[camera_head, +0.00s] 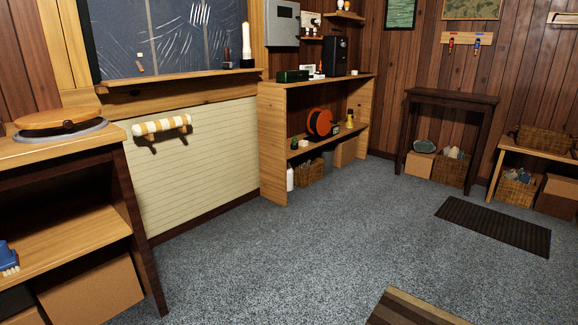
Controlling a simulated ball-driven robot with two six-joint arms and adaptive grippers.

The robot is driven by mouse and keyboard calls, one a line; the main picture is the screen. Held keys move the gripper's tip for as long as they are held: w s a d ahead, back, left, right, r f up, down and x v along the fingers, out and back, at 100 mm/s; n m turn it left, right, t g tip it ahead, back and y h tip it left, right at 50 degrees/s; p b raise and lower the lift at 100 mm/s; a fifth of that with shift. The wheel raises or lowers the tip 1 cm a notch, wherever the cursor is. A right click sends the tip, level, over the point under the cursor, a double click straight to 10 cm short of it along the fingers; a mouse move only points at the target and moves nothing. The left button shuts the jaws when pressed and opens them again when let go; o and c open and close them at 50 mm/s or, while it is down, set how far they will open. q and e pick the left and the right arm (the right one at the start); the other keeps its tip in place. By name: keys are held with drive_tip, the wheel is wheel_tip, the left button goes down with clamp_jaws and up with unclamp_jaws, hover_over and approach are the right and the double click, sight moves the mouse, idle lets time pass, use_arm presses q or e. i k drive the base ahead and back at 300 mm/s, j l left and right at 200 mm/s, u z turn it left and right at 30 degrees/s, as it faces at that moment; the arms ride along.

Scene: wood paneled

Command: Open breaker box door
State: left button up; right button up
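The breaker box (282,22) is a grey metal box on the wood-paneled wall, to the right of the window, in the upper middle of the head view. Its front door looks shut, with a small dark mark near its right side. The top of the box is close to the picture's upper edge. It hangs above the left end of a wooden shelf unit. Neither of my grippers shows in this view, and the box is well away across the room.
The wooden shelf unit (273,143) stands below the box, holding a black appliance (335,56) and an orange reel (319,121). A wooden table (60,155) is close at left. Grey carpet (290,250) is clear in the middle. A dark mat (493,226) lies at right.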

sight(283, 19)
drive_tip(key=i, duration=3.4)
